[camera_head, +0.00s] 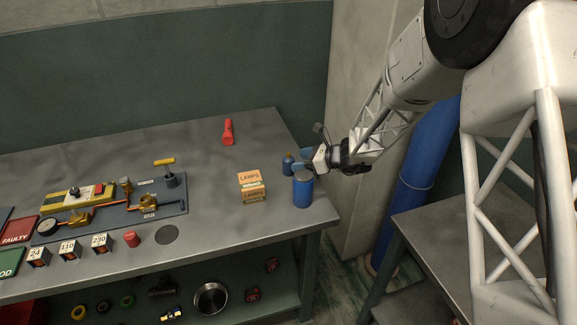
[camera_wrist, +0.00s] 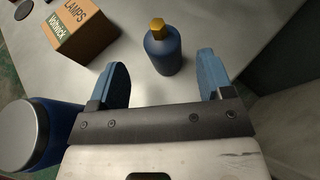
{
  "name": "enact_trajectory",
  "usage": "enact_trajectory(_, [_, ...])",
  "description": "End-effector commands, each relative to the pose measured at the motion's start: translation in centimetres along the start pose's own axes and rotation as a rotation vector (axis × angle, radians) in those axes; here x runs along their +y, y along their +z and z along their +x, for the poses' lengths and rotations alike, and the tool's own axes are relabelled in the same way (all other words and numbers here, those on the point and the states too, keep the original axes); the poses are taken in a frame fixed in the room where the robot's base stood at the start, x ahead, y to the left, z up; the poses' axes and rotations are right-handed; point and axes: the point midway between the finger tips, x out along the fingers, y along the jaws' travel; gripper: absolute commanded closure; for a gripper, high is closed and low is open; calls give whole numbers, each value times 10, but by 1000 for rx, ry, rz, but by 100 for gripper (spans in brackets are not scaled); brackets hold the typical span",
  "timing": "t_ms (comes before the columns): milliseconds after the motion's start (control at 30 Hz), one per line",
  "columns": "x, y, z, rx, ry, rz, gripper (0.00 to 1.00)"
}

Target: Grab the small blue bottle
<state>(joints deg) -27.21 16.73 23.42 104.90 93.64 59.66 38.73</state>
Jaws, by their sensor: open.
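The small blue bottle (camera_head: 287,165) has a yellow cap and stands upright near the right edge of the grey workbench. In the wrist view the bottle (camera_wrist: 163,52) stands just beyond the fingertips, roughly midway between them and apart from both. My gripper (camera_head: 299,162) comes in from the right, close beside the bottle. Its two blue fingers are spread open and empty in the wrist view (camera_wrist: 163,75).
A larger blue canister (camera_head: 302,189) with a grey top stands just in front, also at left in the wrist view (camera_wrist: 30,135). A LAMPS box (camera_head: 251,187) is to the left. The bench (camera_head: 210,165) has clear space behind the box.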

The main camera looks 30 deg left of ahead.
Motion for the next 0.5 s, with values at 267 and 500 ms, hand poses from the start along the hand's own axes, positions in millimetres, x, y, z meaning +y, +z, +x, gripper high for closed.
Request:
enact_trajectory(267, [-1,0,13,0,1,1,27])
enact_trajectory(500, [-3,2,39,0,2,0,27])
